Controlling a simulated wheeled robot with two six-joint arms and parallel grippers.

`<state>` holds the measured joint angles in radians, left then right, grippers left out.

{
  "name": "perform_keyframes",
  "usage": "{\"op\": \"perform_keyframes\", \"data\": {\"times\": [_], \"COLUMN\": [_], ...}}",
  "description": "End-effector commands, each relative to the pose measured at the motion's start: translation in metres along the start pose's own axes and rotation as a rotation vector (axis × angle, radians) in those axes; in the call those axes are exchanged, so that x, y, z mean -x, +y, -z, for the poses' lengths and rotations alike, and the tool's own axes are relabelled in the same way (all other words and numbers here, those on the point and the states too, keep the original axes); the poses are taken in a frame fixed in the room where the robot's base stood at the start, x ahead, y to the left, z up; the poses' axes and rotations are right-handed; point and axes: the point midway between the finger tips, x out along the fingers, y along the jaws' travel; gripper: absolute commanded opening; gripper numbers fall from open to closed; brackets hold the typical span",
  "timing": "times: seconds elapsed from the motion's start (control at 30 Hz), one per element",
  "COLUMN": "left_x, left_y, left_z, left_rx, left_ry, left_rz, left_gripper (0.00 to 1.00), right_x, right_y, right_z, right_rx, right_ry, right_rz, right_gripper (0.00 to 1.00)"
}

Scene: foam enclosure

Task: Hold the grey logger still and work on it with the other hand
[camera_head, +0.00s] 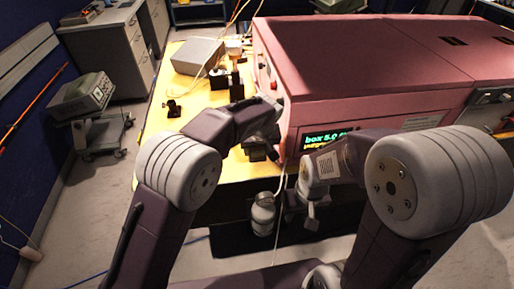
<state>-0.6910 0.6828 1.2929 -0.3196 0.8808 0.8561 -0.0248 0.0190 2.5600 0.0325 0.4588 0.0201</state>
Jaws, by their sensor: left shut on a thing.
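My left gripper (262,152) is at the front edge of the yellow table, beside the left front corner of the pink box. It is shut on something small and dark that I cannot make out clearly. My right gripper (312,215) hangs lower, in front of the table edge and below the lit display. Its fingers are too small and dark to tell open from shut. I cannot pick out the grey logger for certain. A plain grey box (198,56) lies at the back of the table, apart from both grippers.
The large pink box (350,52) with a lit green display (320,140) fills the table's right side. Small black fittings (174,108) stand on the yellow table (150,135). A grey instrument (82,95) sits on a cart at left. A metal bottle (263,214) stands below the table edge.

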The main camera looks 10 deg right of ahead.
Motion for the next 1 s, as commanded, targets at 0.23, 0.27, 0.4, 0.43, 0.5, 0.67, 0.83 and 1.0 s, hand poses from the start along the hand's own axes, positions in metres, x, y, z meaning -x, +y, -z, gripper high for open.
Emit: {"op": "perform_keyframes", "data": {"times": [0.23, 0.27, 0.4, 0.43, 0.5, 0.67, 0.83, 1.0], "left_x": [-0.013, -0.015, -0.021, -0.022, -0.026, -0.029, -0.029, -0.028], "left_y": [0.0, 0.0, 0.0, 0.0, 0.0, 0.0, 0.0, 0.0], "left_z": [-0.005, -0.006, -0.009, -0.009, -0.011, -0.012, -0.012, -0.012], "left_rx": [0.0, 0.0, -0.001, -0.001, -0.001, -0.001, -0.001, -0.001], "left_ry": [0.0, 0.0, -0.001, -0.001, -0.001, 0.0, -0.001, -0.001], "left_rz": [0.0, 0.001, 0.001, 0.001, 0.001, 0.001, 0.001, 0.001], "left_gripper": [0.08, 0.08, 0.08, 0.08, 0.08, 0.08, 0.55, 0.78], "right_x": [-0.011, -0.012, -0.017, -0.018, -0.021, -0.023, -0.022, -0.022], "right_y": [0.0, 0.0, 0.0, 0.0, 0.0, 0.0, 0.0, 0.0], "right_z": [-0.001, -0.001, -0.002, -0.002, -0.002, -0.002, -0.002, -0.002], "right_rx": [0.0, 0.0, 0.0, 0.0, 0.0, 0.0, 0.0, 0.0], "right_ry": [0.0, 0.0, 0.0, 0.0, 0.0, 0.0, 0.0, 0.0], "right_rz": [0.0, 0.0, 0.0, 0.0, 0.0, 0.0, 0.0, 0.0], "right_gripper": [0.36, 0.36, 0.36, 0.36, 0.36, 0.36, 0.36, 0.36]}}
